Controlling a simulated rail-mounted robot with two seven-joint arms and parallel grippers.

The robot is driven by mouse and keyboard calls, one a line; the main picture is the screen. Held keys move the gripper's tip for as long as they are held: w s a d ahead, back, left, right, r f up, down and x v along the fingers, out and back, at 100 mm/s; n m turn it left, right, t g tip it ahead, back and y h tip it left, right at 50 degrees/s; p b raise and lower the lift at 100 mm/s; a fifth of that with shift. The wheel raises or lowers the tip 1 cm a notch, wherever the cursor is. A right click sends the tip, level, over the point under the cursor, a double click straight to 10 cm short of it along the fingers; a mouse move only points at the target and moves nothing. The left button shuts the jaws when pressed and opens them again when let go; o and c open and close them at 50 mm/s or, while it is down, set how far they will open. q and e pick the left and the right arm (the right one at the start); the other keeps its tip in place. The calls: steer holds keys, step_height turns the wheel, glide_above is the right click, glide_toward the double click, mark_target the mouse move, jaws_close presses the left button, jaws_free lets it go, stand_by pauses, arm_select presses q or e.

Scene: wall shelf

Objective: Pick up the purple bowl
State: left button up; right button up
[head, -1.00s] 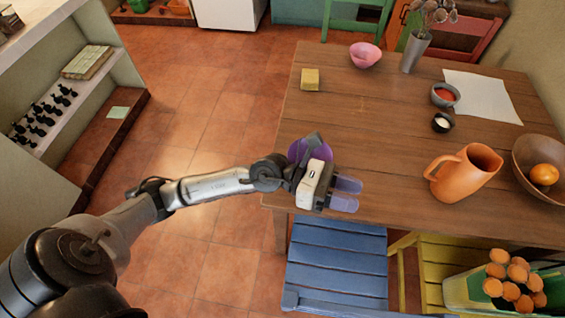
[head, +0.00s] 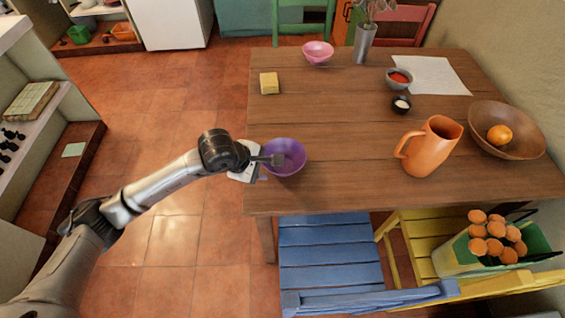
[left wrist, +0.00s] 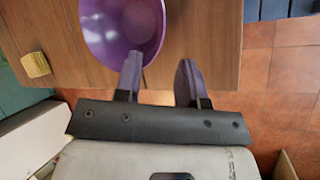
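The purple bowl (head: 288,152) stands upright on the wooden table (head: 345,190), near its left edge. My left gripper (head: 270,168) is at the bowl's left side, over the table edge; one finger overlaps the bowl in the head view. In the left wrist view the bowl (left wrist: 120,25) is at the top, left of centre. There the left gripper (left wrist: 158,62) has its two fingers apart with nothing held between them. The left finger overlaps the bowl's near rim and the other is to the right, clear of it. Whether they touch I cannot tell. My right gripper is not in view.
A blue chair (head: 330,255) is at the near side. The table's middle is clear.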

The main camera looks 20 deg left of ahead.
arm_select(q)
steer(key=shift+x, duration=1.35)
steer(key=b+x, duration=0.2)
steer(key=x, duration=0.2)
steer(key=shift+w+a+r, duration=0.1)
steer(key=shift+w+a, duration=0.05)
steer(key=shift+w+f, duration=0.3)
steer(key=shift+f, duration=0.2)
steer(key=shift+c, duration=0.5)
jaws_close()
